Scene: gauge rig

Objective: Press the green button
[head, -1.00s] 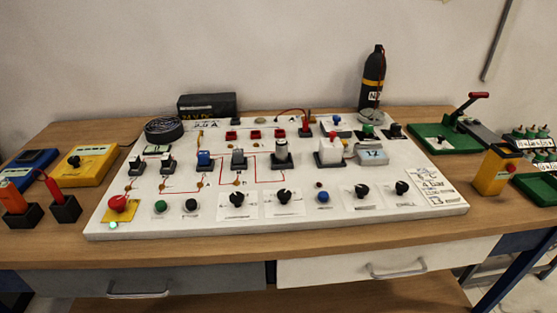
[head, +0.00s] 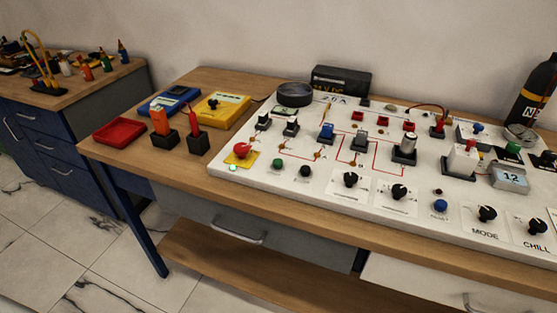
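The green button (head: 278,163) is a small round cap low on the left part of the white panel (head: 330,198). It sits between the red mushroom button (head: 242,149) on its yellow plate and a black button (head: 305,171). Nothing covers the green button. Neither of my grippers shows in the head view.
Black knobs (head: 350,179) and a blue button (head: 440,206) lie along the panel's front. Orange (head: 159,121) and red (head: 192,117) tools stand in black holders left of the panel, near a red tray (head: 119,131). A bare wooden strip (head: 290,213) runs along the table's front edge.

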